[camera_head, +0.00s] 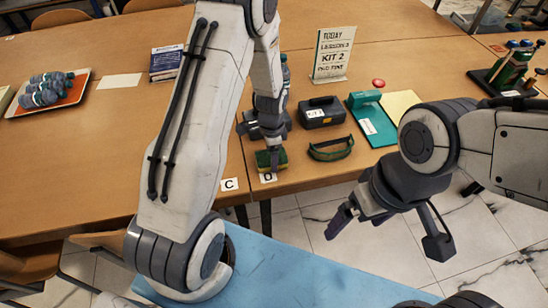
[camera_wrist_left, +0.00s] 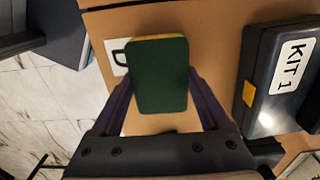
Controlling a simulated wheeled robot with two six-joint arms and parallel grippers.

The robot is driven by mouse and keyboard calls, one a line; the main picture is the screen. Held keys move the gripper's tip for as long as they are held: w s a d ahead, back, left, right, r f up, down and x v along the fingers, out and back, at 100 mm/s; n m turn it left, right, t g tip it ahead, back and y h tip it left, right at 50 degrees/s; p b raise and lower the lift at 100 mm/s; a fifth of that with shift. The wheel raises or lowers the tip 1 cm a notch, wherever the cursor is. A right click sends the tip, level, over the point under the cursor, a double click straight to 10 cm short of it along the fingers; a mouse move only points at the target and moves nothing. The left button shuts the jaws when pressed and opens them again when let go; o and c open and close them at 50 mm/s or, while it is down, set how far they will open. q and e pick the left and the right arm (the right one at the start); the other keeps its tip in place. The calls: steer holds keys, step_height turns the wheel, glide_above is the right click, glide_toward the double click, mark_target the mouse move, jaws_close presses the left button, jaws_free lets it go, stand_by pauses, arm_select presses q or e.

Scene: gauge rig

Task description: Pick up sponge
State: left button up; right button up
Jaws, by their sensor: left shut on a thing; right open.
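The sponge (camera_head: 271,159), green with a yellow layer, is at the front edge of the wooden table, just above the card marked D in the head view. My left gripper (camera_head: 270,150) reaches down over it and is shut on it. In the left wrist view the sponge (camera_wrist_left: 158,78) shows its dark green face between the two fingers of my left gripper (camera_wrist_left: 160,98). I cannot tell whether the sponge touches the table. My right gripper (camera_head: 352,222) is open and empty, out in front of the table over the tiled floor.
The black KIT 1 case (camera_head: 321,112) stands close right of the sponge, with green goggles (camera_head: 331,149) in front of it. Cards C (camera_head: 229,184) and D (camera_head: 268,177) lie at the table edge.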

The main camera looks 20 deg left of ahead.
arm_select(q)
steer(key=r, duration=0.4)
steer(key=shift+d, duration=0.2)
steer(key=s+d+r, duration=0.1)
steer(key=d+r, duration=0.2)
steer(key=d, duration=0.2)
steer(key=s+d+r+b, duration=0.1)
steer(key=s+d+r, duration=0.1)
steer(key=d, duration=0.4)
steer(key=shift+r, duration=0.75)
